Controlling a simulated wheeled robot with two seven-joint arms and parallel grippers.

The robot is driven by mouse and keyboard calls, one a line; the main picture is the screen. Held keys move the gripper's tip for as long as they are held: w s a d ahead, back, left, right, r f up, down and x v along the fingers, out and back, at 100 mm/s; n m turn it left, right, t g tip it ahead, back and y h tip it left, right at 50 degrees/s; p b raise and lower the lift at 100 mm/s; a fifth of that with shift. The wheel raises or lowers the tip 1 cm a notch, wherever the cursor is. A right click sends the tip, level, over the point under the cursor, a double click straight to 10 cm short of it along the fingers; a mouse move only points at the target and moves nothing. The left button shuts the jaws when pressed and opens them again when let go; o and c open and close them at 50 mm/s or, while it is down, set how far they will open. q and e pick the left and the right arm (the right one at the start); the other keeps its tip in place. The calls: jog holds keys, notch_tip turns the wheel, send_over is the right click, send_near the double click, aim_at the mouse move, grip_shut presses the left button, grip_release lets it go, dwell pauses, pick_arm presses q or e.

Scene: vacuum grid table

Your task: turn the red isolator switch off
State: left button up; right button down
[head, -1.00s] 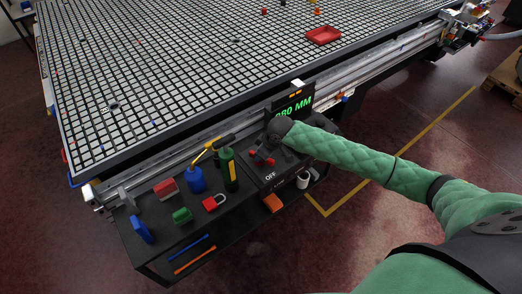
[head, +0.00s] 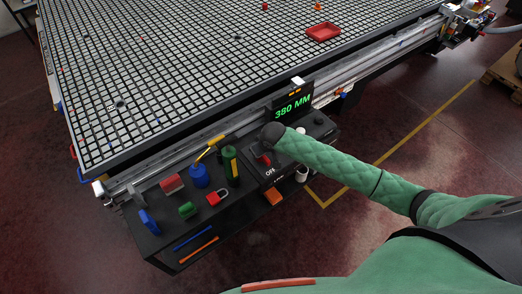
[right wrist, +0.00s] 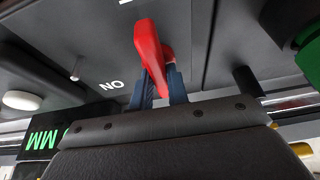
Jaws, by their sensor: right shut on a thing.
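The red isolator switch (head: 262,159) sits on the dark control panel, above the white OFF label (head: 270,172). In the right wrist view its red handle (right wrist: 150,45) extends toward the top of the picture, with an upside-down ON label (right wrist: 110,86) to its left. My right gripper (head: 266,149) is over the switch. In the right wrist view its dark blue fingers (right wrist: 160,87) are shut on the near part of the red handle. The gripper hides part of the switch in the head view. My left gripper is not in view.
Left of the switch on the console are a yellow-and-green tool (head: 231,166), a blue bottle (head: 199,176), a red padlock (head: 217,197) and coloured blocks. A green-lettered display (head: 293,107) stands behind. The grid table (head: 180,75) carries a red tray (head: 323,32).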

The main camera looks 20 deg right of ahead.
aim_at(265, 156)
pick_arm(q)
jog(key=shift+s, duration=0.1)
pick_arm(e)
jog(key=shift+w+r, duration=0.1)
jog(key=c, duration=1.4)
grip_release()
jog(key=shift+o, duration=0.2)
